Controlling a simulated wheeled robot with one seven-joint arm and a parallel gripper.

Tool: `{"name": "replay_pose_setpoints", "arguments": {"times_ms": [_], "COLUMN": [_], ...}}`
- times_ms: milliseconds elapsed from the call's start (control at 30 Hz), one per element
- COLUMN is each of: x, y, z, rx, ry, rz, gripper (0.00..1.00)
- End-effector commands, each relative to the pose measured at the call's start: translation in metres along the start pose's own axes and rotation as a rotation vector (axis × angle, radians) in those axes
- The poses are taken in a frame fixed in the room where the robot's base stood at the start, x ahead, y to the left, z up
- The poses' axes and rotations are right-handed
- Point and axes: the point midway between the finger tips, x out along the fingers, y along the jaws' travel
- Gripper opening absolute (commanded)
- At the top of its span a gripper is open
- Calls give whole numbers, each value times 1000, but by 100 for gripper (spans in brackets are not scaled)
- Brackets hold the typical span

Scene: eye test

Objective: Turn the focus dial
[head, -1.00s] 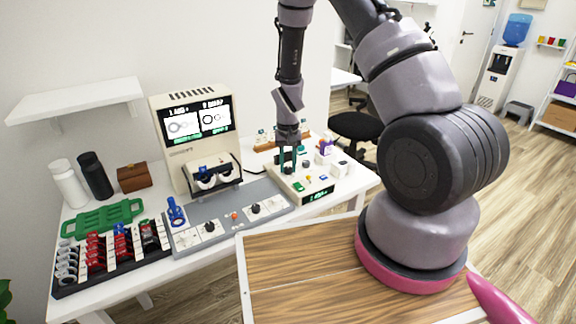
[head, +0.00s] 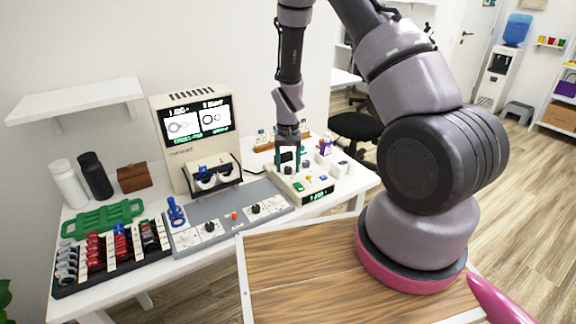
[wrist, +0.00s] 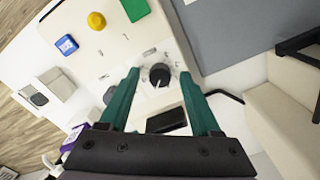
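A black dial (wrist: 158,75) with a pale pointer mark stands on a cream control box (wrist: 110,40). The box also shows in the head view (head: 318,196), with its lit display on the front. My gripper (wrist: 159,74) is open above the box, with its green fingers on either side of the dial and a visible gap on each side. In the head view my gripper (head: 288,165) points down over the back left of the box. I cannot read any label that names the dial as the focus dial.
Coloured buttons, including a yellow one (wrist: 96,20) and a green one (wrist: 135,8), sit on the box. Left of it are a grey panel with knobs (head: 230,234), a cream machine with a screen (head: 165,150) and a dark lens rack (head: 70,286). Small items crowd the box's right side.

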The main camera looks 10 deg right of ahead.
Motion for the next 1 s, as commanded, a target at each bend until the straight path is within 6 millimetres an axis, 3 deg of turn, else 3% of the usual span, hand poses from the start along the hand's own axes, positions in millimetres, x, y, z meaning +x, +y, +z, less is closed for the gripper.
{"name": "replay_pose_setpoints", "arguments": {"times_ms": [233, 500, 700, 1000], "x": [-16, -70, -99, -108], "y": [-1, -1, 0, 0], "z": [-1, -1, 0, 0], "rx": [-1, -2, -1, 0], "ry": [2, 4, 1, -1], "rz": [-1, -2, -1, 0], "gripper": [64, 64, 64, 64]}}
